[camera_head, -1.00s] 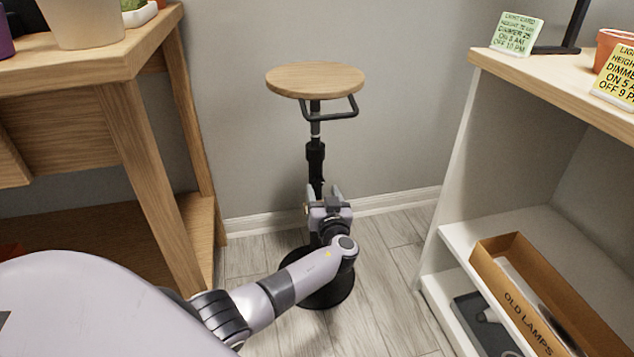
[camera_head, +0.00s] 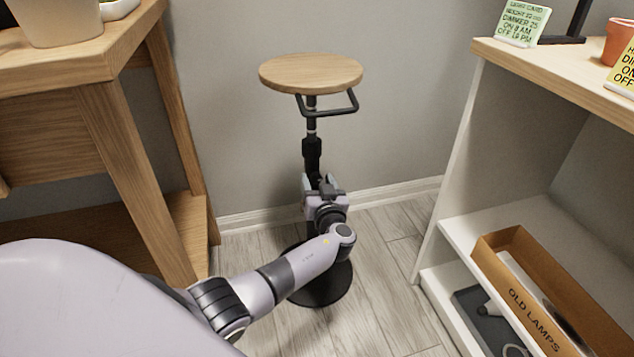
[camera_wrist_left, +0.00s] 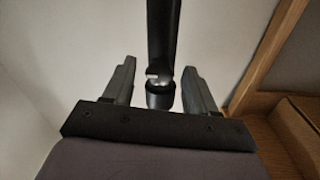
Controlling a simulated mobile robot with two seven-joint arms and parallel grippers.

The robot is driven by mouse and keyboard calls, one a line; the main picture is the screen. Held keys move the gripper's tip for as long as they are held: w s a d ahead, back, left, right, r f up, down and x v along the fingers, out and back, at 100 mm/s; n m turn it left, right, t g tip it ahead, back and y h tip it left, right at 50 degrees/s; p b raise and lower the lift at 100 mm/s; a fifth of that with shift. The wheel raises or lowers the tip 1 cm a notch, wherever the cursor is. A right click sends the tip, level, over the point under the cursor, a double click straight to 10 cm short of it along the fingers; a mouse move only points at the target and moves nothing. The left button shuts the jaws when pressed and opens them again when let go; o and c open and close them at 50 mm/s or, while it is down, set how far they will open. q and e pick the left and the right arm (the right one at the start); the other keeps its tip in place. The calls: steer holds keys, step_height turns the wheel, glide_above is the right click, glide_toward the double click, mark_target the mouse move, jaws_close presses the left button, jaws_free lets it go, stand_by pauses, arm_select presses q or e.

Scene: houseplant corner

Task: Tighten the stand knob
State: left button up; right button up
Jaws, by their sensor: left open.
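The stand has a round wooden top (camera_head: 311,73), a bent black handle bar under it, a black post (camera_head: 311,155) and a round black base (camera_head: 325,288). My left gripper (camera_head: 318,182) is at the lower post, low above the base. In the left wrist view the open gripper (camera_wrist_left: 158,72) has one finger on each side of the post (camera_wrist_left: 163,35), with gaps at both sides. A dark collar (camera_wrist_left: 160,98) with a small shiny grey part sits between the fingers. I cannot make out the knob clearly; my gripper covers part of the post in the head view. My right gripper does not show.
A wooden table (camera_head: 110,60) with pots stands at the left. A white shelf (camera_head: 455,150) stands at the right, holding a cardboard box of old lamps (camera_head: 545,300) and cards on top. The wall is close behind the stand. Some floor is free between stand and shelf.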

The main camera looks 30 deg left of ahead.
arm_select(q)
steer(key=c, duration=1.1)
steer(key=shift+o, duration=0.2)
